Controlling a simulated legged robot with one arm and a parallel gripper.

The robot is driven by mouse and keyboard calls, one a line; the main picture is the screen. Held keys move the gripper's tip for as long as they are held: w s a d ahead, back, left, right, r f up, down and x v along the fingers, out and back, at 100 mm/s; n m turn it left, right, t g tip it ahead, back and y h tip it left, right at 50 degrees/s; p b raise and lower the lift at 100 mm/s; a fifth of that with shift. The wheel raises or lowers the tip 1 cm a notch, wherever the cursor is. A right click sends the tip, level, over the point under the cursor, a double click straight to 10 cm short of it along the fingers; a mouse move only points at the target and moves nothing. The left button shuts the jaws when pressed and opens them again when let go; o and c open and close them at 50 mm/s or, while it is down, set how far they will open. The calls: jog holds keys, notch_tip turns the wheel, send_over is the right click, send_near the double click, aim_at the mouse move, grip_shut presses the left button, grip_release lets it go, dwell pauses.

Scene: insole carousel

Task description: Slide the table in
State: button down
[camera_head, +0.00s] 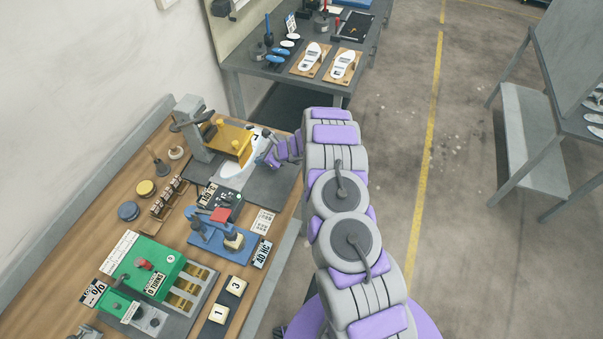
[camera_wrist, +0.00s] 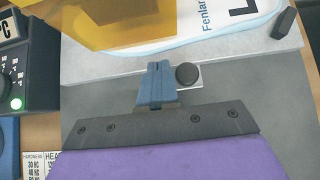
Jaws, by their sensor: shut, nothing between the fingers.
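The sliding table is a light grey plate (camera_wrist: 235,57) in the wrist view. A white and pale blue insole (camera_wrist: 225,22) marked "Fenland" and "L" lies on it. The insole (camera_head: 235,168) also shows in the head view, partly beneath a yellow guard (camera_head: 228,140). A round dark knob (camera_wrist: 187,75) sits on a small light tab at the plate's front edge. My gripper (camera_wrist: 158,72) is shut and empty, its blue fingertips just left of the knob, close to the plate's front edge. I cannot tell whether they touch either. In the head view my gripper (camera_head: 265,157) is small beside the machine.
A black control panel (camera_wrist: 22,80) with a green button stands left of the gripper. On the wooden bench (camera_head: 75,250) are a blue fixture (camera_head: 215,242), a green box (camera_head: 150,270) and several small tools. Another bench (camera_head: 300,80) stands behind.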

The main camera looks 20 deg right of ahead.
jog(key=shift+w+a, duration=0.25)
jog(key=shift+a, duration=0.1)
jog(key=s+d, duration=0.2)
jog(key=d, duration=0.1)
jog(key=shift+s+d+f+b, duration=0.15)
jog(key=shift+s+b, duration=0.05)
jog(key=shift+b, duration=0.2)
jog(key=s+d+r+b, duration=0.1)
jog(key=s+d+r, duration=0.5)
jog(key=s+d, duration=0.3)
jog(key=x, duration=0.6)
jog(key=a+b+x, duration=0.1)
jog(key=x, duration=0.3)
jog(key=shift+s+r, duration=0.2)
jog(key=shift+s, duration=0.25)
jog(key=shift+w+a, duration=1.1)
jog(key=shift+a, duration=0.05)
jog(key=shift+w+a+r, duration=0.1)
jog(key=shift+w+a, duration=0.1)
jog(key=shift+a, duration=0.25)
jog(key=shift+w, duration=0.1)
